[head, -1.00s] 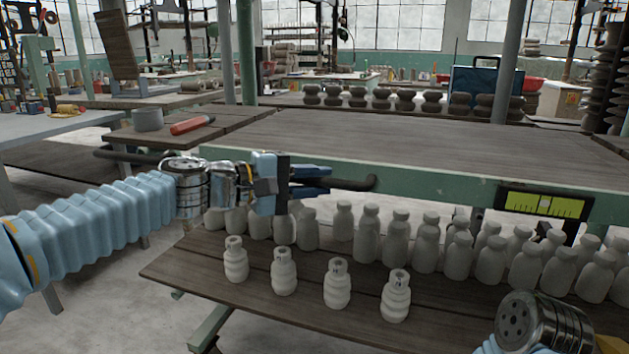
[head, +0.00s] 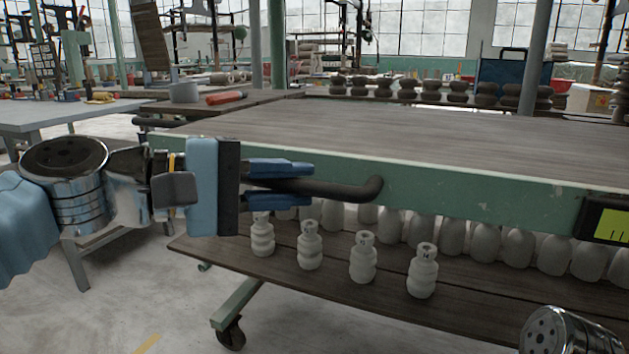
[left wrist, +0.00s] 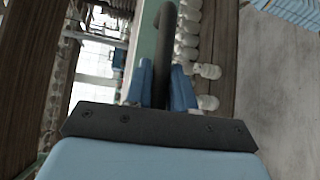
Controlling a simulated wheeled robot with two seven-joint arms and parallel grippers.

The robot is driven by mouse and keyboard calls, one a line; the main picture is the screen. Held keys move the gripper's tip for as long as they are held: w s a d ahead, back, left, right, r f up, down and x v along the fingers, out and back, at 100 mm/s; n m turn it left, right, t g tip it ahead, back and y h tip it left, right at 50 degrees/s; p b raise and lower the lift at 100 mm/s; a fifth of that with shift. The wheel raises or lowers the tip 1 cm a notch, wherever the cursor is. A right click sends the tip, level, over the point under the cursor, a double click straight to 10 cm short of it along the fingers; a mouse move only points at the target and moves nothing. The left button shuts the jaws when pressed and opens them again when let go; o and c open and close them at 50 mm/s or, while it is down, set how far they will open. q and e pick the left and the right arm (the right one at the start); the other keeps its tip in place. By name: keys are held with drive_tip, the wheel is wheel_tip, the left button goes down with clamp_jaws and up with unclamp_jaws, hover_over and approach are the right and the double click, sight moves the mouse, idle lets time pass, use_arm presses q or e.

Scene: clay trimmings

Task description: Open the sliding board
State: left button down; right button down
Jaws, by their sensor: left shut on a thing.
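The sliding board appears to be the wide wooden top (head: 420,128) with a green front edge, crossing the head view. A dark bar handle (head: 345,188) with a bent end runs along its green front. My left gripper (head: 310,184) is at this handle, with one blue finger above the bar and one below. It is shut on the handle. In the left wrist view the dark handle (left wrist: 163,50) passes between the blue fingers of my left gripper (left wrist: 160,85). My right wrist shows at the lower right of the head view, but its gripper is out of frame.
A lower wooden shelf (head: 320,270) holds several pale bottles, with a front row including a bottle (head: 362,258) close below my left gripper. A yellow-green gauge (head: 610,222) sits on the green front at right. Open floor (head: 130,300) lies at lower left.

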use_arm(q)
drive_tip(key=s+a, duration=0.2)
drive_tip(key=s, duration=0.4)
drive_tip(key=shift+b, duration=0.4)
drive_tip(key=c, duration=1.1)
unclamp_jaws()
drive_tip(key=p+v, duration=0.1)
drive_tip(key=v, duration=1.2)
drive_tip(key=shift+s+a+p, duration=0.15)
drive_tip(key=shift+a+p, duration=0.25)
